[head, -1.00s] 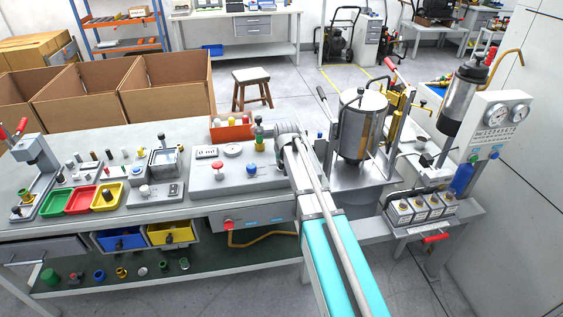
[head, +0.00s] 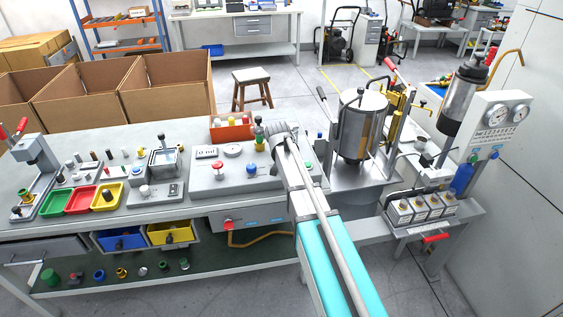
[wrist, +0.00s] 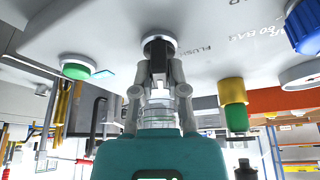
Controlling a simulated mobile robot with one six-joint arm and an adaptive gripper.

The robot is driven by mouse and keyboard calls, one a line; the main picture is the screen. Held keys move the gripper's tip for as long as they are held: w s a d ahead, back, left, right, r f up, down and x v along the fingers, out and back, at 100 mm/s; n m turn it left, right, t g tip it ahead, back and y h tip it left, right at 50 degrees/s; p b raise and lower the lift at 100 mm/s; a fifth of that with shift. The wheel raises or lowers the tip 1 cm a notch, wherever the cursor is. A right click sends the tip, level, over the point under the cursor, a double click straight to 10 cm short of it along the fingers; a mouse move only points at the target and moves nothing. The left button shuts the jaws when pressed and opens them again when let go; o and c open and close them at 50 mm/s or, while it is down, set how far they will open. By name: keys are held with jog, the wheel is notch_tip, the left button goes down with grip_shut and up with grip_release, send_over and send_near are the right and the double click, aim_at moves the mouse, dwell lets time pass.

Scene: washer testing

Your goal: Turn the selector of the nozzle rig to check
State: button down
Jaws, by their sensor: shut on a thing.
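The nozzle rig is a grey console (head: 212,180) on the bench, with red and blue knobs on its top. In the wrist view the selector (wrist: 158,50) is a dark knob on a round silver base on the console's grey face (wrist: 110,25). A printed word, seemingly FLUSH, is beside it. My gripper (wrist: 157,68) is shut on the selector, one finger on each side. Which mark the selector points at cannot be read. In the head view my arm hides the selector and the fingertips.
A green and yellow nozzle piece (wrist: 234,105) stands close beside my gripper, and a green button (wrist: 77,70) is on its other side. A blue knob (wrist: 305,25) is farther off. A steel tank (head: 362,125) stands right of my arm. An orange bin (head: 230,131) is behind the console.

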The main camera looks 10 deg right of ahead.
jog(key=m, duration=0.2)
jog(key=m+h, duration=0.1)
jog(key=m, duration=0.1)
jog(key=shift+m+g+h, duration=0.3)
jog(key=shift+g, duration=0.1)
jog(key=c, duration=0.7)
grip_release()
jog(key=shift+o, duration=0.2)
